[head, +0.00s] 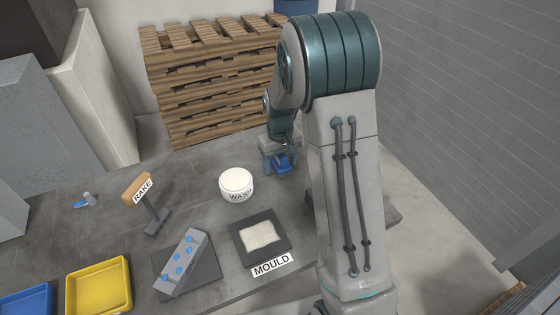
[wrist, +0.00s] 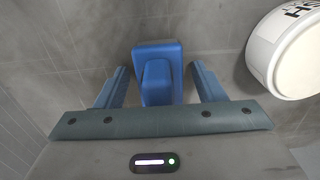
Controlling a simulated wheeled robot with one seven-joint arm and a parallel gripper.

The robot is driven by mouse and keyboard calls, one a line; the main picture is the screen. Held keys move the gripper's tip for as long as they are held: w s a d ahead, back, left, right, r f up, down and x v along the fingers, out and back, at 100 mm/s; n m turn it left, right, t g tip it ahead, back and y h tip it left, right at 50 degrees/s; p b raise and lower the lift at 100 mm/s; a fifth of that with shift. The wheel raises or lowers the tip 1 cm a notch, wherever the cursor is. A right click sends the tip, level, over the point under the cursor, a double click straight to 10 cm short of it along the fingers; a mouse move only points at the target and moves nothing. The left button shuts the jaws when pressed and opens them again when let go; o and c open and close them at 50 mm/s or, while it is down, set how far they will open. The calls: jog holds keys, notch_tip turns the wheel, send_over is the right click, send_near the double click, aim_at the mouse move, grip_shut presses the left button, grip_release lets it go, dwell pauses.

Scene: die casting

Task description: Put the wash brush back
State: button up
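The tub also shows in the wrist view (wrist: 290,50), at the upper right, apart from the gripper.
A black MOULD tray (head: 246,226) with pale fill lies at the front. Left of it are a grey block with blue dots (head: 184,262), a RAKE tool (head: 155,214), a yellow tray (head: 98,287), a blue tray (head: 25,304) and a small grey-blue piece (head: 87,199). Pallets (head: 205,85) stand behind.

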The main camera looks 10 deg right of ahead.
notch_tip(320, 180, up, 11)
jog(key=shift+r+p, duration=0.1)
jog(key=shift+p, duration=0.2)
jog(key=shift+r, duration=0.6)
jog(key=s+r+m+t, duration=0.2)
jog(key=s+r, duration=0.1)
jog(key=s, duration=2)
jog(key=shift+s+t, duration=0.15)
jog(key=shift+t, duration=0.15)
jog(key=shift+a+r, duration=0.1)
jog(key=shift+r, duration=0.05)
jog(key=shift+w+p+v, duration=0.2)
jog(key=shift+p+v, duration=0.75)
jog(key=shift+p, duration=0.05)
